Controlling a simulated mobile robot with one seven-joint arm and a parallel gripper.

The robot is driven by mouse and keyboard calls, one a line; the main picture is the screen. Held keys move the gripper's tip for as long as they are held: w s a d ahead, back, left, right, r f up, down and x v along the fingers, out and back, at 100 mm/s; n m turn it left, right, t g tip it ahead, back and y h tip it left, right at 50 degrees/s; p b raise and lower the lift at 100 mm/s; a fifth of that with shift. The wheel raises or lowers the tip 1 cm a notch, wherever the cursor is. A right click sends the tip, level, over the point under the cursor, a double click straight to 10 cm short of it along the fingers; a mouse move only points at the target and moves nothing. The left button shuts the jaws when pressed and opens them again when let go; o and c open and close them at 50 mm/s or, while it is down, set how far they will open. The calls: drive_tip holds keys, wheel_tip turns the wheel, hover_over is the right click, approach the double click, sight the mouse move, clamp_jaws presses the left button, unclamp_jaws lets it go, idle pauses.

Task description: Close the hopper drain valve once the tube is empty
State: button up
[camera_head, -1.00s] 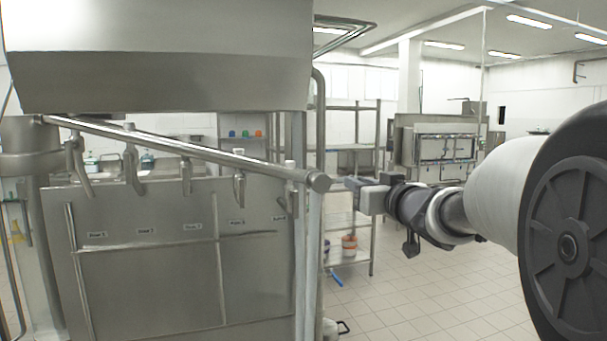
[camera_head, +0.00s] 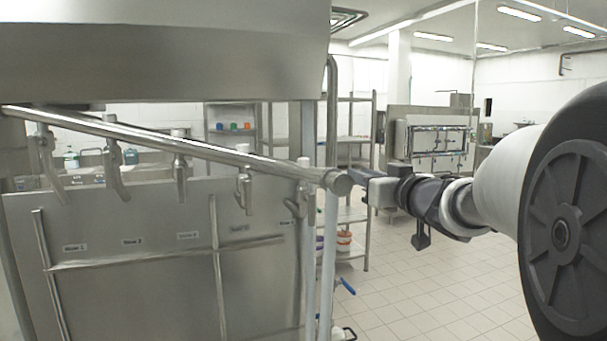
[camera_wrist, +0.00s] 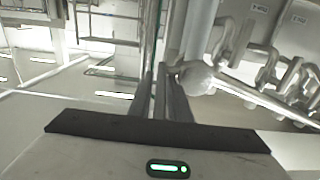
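A slanted metal tube (camera_head: 225,155) with several hanging taps (camera_head: 180,165) runs under the hopper (camera_head: 160,60); its capped end is at the right. Another valve handle (camera_head: 296,205) hangs near that end, by an upright pipe. A small blue handle (camera_head: 347,286) shows low beside the pipe; I cannot tell which one is the drain valve. The tube's inside is hidden. My gripper (camera_head: 358,178) is level with the tube's capped end, just right of it in the picture. In the wrist view, two dark fingers (camera_wrist: 160,95) lie close together beside the pale tube end; their gap is unclear.
A grey panel (camera_head: 130,285) with labels and rails stands below the tube. Metal shelves (camera_head: 350,213) with a bucket (camera_head: 343,240) stand behind. The tiled floor (camera_head: 440,285) at the right is open.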

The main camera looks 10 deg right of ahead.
drive_tip(key=shift+w, duration=0.1)
clamp_jaws()
drive_tip(key=shift+f+b, duration=0.1)
drive_tip(key=shift+b, duration=0.2)
